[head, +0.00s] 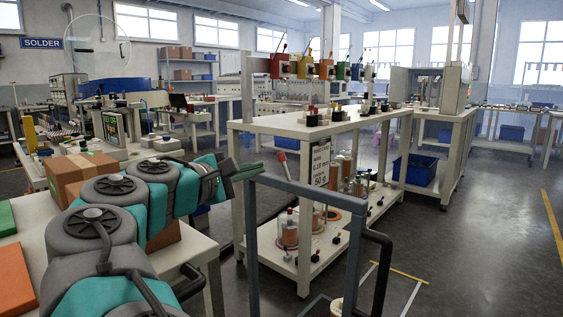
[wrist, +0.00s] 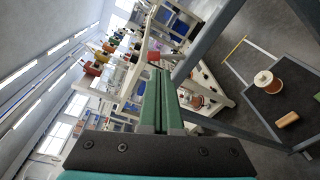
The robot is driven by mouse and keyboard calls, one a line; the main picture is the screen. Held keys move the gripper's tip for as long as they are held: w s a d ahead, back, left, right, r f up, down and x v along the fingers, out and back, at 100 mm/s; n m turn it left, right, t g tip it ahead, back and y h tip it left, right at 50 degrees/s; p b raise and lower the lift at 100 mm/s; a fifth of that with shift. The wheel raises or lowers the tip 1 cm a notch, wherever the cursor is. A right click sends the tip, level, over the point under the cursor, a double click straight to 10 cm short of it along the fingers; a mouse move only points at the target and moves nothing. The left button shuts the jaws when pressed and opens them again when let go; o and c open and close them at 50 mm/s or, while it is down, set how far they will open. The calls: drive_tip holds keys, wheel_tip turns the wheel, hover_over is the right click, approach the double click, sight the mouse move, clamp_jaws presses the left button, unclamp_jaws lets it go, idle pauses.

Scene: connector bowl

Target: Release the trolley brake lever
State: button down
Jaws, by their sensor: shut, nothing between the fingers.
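The trolley shows in the head view as a blue-grey upright frame (head: 305,188) in the front middle, with a black bent handle (head: 378,262) at its right. In the wrist view its grey bars (wrist: 212,38) cross the right side above a dark deck (wrist: 255,122). I cannot make out a brake lever for certain. A red-handled part (head: 281,157) stands just behind the frame, by the white bench; I cannot tell what it is fixed to. My gripper (head: 252,170), with green fingers, is shut and empty at the frame's upper left corner. Its fingers (wrist: 158,72) lie together in the wrist view.
A white bench (head: 320,124) with spools on its lower shelf stands behind the trolley. A table with cardboard boxes (head: 82,172) is at left, under my arm. A spool (wrist: 265,79) and a tan cylinder (wrist: 287,119) are on the deck. Floor at right is clear.

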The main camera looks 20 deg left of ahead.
sight(285, 165)
drive_tip(key=a, duration=0.1)
drive_tip(key=a+n, duration=0.1)
drive_tip(key=shift+s+a+t+y, duration=0.2)
drive_tip(key=shift+a+t+y, duration=0.1)
drive_tip(key=x, duration=1)
drive_tip(key=shift+p, duration=0.3)
